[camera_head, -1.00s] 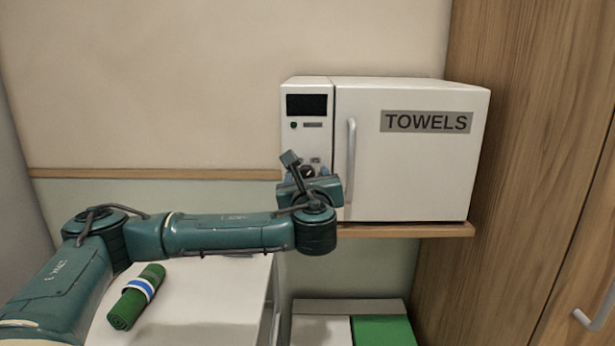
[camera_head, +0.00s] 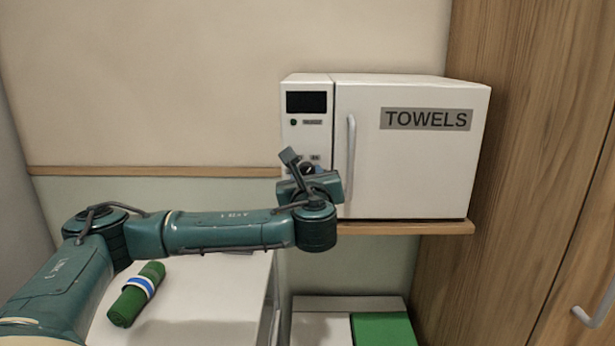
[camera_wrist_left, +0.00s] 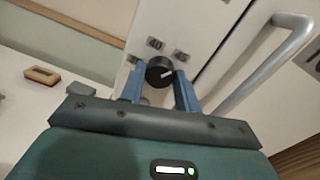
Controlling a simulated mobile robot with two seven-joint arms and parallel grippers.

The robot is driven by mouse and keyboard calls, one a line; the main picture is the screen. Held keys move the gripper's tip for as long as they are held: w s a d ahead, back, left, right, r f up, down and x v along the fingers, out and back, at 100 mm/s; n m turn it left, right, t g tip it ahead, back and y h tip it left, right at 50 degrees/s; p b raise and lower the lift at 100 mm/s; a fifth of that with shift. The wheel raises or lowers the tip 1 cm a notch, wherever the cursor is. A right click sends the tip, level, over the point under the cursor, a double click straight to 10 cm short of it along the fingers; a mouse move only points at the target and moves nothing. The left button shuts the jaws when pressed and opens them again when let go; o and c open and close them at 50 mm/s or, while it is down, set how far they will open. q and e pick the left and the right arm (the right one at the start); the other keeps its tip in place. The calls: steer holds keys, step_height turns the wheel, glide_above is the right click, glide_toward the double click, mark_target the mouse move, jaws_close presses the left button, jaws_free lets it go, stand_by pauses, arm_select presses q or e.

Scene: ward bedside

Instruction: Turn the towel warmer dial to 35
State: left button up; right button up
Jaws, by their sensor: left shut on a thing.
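The white towel warmer (camera_head: 410,160) stands on a wooden shelf, its door marked TOWELS. Its black dial (camera_wrist_left: 157,66) is on the narrow left panel, with a pale pointer mark. In the left wrist view, labels reading 40 and apparently 45 sit above the dial; another label to its left is too blurred to read. My left gripper (camera_wrist_left: 160,82) is shut on the dial, one blue finger on each side. In the head view the wrist (camera_head: 312,190) covers the panel's lower part and most of the dial. My right gripper is not in view.
The door handle (camera_head: 351,165) stands out just right of the dial. A green rolled towel (camera_head: 137,295) with a blue and white band lies on a white surface under my left arm. A dark display (camera_head: 306,102) is above the dial. A wooden cabinet (camera_head: 530,150) stands at right.

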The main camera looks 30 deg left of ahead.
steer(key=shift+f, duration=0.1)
arm_select(q)
steer(key=shift+a+n+t+h+b, duration=0.15)
steer(key=shift+n+h+b, duration=0.5)
steer(key=shift+n, duration=3.7)
steer(key=shift+d+n+t+h+b, duration=0.15)
steer(key=shift+n+b, duration=1.05)
steer(key=shift+n, duration=3.2)
steer(key=shift+a+n+t+h+b, duration=0.1)
steer(key=shift+n+h+b, duration=0.55)
steer(key=shift+n, duration=3.7)
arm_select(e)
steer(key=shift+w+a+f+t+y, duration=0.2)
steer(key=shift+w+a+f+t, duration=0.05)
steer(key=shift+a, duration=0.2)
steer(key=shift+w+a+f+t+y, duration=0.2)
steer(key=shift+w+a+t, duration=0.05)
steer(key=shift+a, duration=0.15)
arm_select(q)
steer(key=shift+r+y, duration=0.1)
steer(key=shift+y, duration=0.15)
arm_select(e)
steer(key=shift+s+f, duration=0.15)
